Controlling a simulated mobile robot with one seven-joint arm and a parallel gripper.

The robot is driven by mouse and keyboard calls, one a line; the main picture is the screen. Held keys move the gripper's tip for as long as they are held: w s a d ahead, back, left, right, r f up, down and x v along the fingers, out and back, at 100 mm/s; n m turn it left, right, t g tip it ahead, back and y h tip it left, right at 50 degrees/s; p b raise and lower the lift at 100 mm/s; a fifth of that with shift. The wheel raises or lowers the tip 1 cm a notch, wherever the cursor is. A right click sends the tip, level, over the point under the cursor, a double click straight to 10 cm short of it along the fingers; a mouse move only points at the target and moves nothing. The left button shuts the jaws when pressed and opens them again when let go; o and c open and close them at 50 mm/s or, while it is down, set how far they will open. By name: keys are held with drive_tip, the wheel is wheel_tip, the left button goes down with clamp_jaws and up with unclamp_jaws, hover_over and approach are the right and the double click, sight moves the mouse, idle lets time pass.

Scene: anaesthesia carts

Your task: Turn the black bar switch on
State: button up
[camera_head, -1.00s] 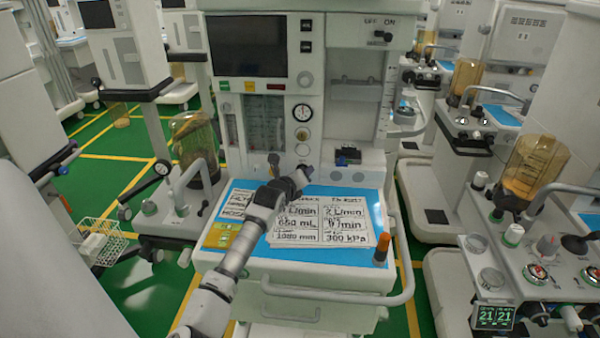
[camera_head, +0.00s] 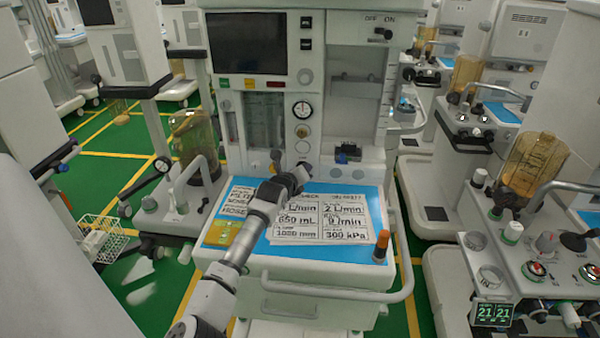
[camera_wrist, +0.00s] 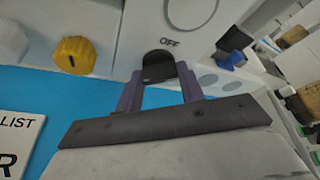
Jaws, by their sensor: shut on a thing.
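The black bar switch (camera_wrist: 158,66) is on the pale front panel in the wrist view, right beneath the printed word OFF. The two purple fingers of my gripper (camera_wrist: 159,86) stand on either side of it and are shut on it. The fingers hide part of its sides. In the head view my gripper (camera_head: 300,176) is against the lower front of the middle cart, just above the blue worktop. It hides the switch there.
A yellow knob (camera_wrist: 75,55) is left of the switch, and a blue fitting (camera_wrist: 232,60) is to its right. Printed sheets (camera_head: 320,220) lie on the blue worktop below my arm. An orange-topped cylinder (camera_head: 381,247) stands at the worktop's right edge.

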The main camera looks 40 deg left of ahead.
drive_tip(key=shift+p, duration=0.4)
drive_tip(key=shift+d+r+m+g+y+p, duration=0.1)
drive_tip(key=shift+m+g+y+p, duration=0.2)
drive_tip(key=shift+m+p, duration=0.75)
drive_tip(key=shift+m, duration=0.05)
drive_tip(key=shift+f+m+g+y, duration=0.2)
drive_tip(key=shift+m+g+y, duration=0.6)
drive_tip(key=shift+m+y, duration=0.3)
drive_tip(key=shift+m, duration=0.3)
drive_tip(key=o, duration=1)
drive_tip(key=shift+r, duration=0.1)
drive_tip(key=shift+d, duration=0.1)
